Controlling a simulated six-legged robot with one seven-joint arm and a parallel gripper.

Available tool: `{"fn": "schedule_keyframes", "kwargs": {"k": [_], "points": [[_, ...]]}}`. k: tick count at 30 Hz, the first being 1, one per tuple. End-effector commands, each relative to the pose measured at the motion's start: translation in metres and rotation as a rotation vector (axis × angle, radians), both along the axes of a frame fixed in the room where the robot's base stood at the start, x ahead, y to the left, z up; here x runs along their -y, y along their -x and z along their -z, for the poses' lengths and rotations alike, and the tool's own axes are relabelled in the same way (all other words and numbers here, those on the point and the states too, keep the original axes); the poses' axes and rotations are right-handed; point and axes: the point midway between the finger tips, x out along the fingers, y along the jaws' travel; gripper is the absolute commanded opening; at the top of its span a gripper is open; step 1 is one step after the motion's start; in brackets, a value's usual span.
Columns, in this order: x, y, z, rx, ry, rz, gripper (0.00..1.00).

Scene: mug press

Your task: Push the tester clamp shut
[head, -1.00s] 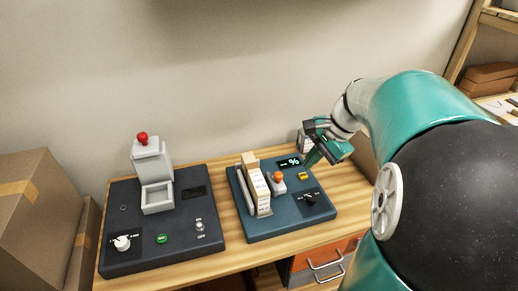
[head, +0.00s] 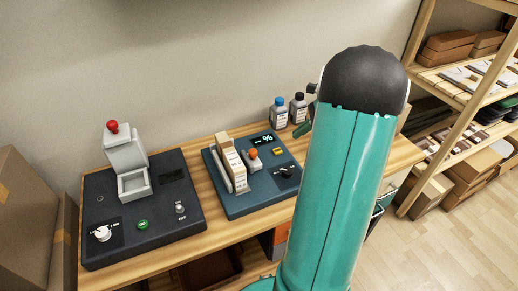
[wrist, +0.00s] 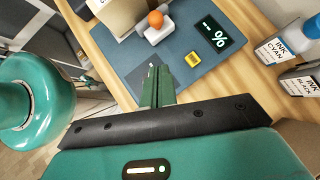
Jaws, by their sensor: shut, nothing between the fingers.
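The blue tester (head: 232,204) lies on the wooden bench, with a lit % display (head: 262,139) at its back. Its light clamp block with an orange knob (head: 254,155) stands beside an upright pale stack (head: 231,165). I cannot tell whether a gap remains between them. In the wrist view the orange knob (wrist: 155,19) is at the top, beyond my fingers. My gripper (wrist: 156,75) is shut and empty, its green fingertips above the tester's front dial area. In the head view my arm hides most of the gripper; only a green part (head: 302,129) shows.
A dark mug press (head: 150,225) with a red knob stands left of the tester. A cyan ink bottle (head: 279,112) and a black ink bottle (head: 298,108) stand behind the tester at right. A yellow button (wrist: 193,60) is near the display. Shelves (head: 465,75) are at right.

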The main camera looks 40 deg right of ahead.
Motion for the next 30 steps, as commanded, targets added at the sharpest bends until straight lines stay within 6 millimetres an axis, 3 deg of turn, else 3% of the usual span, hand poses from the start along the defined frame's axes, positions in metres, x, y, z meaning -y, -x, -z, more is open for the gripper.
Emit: {"fn": "schedule_keyframes", "kwargs": {"k": [14, 30], "points": [[0.000, 0.000, 0.006, -0.001, -0.004, 0.010, 0.00], [-0.050, -0.046, 0.078, -0.002, -0.006, 0.005, 0.00]]}}
